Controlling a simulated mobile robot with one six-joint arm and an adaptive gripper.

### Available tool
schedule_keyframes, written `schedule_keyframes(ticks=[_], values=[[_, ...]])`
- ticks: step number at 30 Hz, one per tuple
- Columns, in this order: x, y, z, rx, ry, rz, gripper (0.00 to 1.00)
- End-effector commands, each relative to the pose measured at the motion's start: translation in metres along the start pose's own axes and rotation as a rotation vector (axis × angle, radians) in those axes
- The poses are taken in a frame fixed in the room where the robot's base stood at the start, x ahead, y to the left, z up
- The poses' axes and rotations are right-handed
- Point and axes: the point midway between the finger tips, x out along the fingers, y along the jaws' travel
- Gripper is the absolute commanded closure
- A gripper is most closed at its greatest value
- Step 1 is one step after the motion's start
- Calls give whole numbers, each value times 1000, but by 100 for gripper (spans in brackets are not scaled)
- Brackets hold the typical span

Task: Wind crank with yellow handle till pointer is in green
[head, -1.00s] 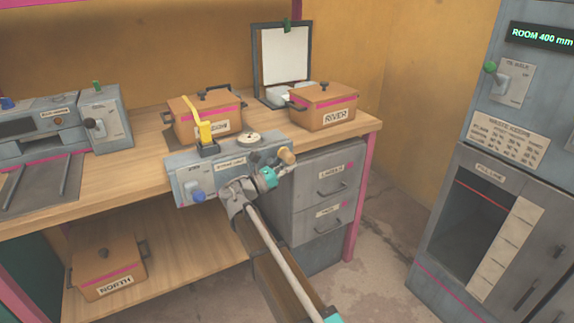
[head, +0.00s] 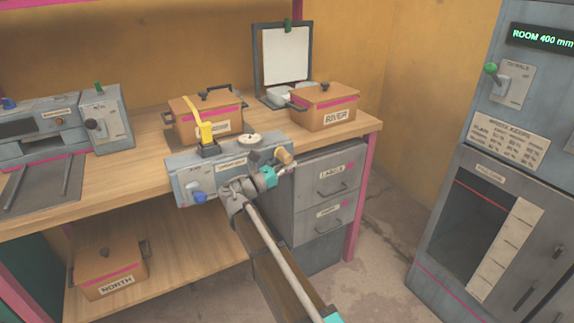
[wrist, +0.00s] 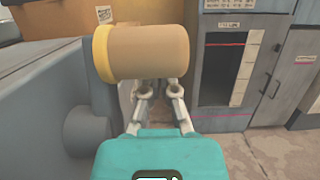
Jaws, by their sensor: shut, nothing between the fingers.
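The grey press box (head: 183,168) stands at the bench's front edge. A tan crank handle (head: 284,156) sticks out at its right end. In the wrist view the handle (wrist: 145,52) is a thick tan cylinder with a yellow band at its left end. A round pale dial (head: 249,140) sits on top of the box; its pointer and any green zone are too small to read. My gripper (head: 288,166) is right by the handle, just below it in the picture. In the wrist view its fingers (wrist: 157,92) run up behind the handle, which hides their tips. It is shut with nothing held.
A yellow lever (head: 206,132) and blue knob (head: 199,197) are on the box. Pots, one labelled RIVER (head: 325,108), stand behind it. Grey drawers (head: 325,185) are below right of the handle, with open floor between them and the tall grey cabinet (head: 490,220).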

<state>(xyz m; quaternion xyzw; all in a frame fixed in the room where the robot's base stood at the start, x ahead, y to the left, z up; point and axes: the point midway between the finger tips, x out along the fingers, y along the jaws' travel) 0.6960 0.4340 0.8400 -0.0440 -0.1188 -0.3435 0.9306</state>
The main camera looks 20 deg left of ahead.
Motion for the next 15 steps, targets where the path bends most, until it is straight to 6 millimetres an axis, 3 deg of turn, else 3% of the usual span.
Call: schedule_keyframes(ticks=[13, 15], values=[[16, -4, -34, -1, 0, -1, 100], [3, -3, -36, 1, -1, 2, 100]])
